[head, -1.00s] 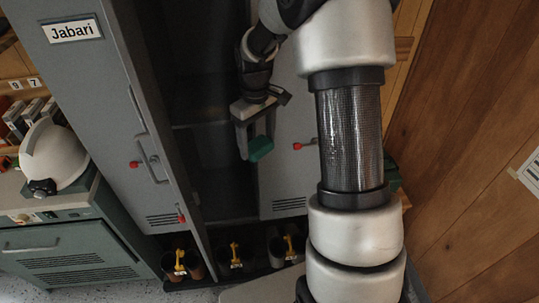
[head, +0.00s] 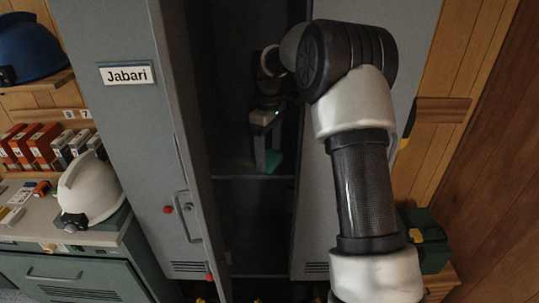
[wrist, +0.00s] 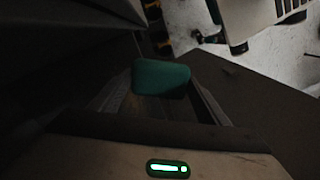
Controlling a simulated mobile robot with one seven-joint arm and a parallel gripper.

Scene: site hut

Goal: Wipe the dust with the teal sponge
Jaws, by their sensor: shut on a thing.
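The teal sponge (head: 273,162) is between the fingertips of my gripper (head: 267,158), which is shut on it. My gripper reaches inside the dark open locker, a little above or at its shelf (head: 237,172); I cannot tell whether the sponge touches the shelf. In the wrist view the sponge (wrist: 162,78) shows in the middle, between the two fingers of my gripper (wrist: 158,92). The dust cannot be made out in the dim locker.
The open locker door (head: 150,130), labelled Jabari, stands left of my gripper. Another grey door (head: 312,190) is on the right, partly behind my arm. A white helmet (head: 92,190) sits on the cabinet at left. A dark green box (head: 428,245) is at lower right.

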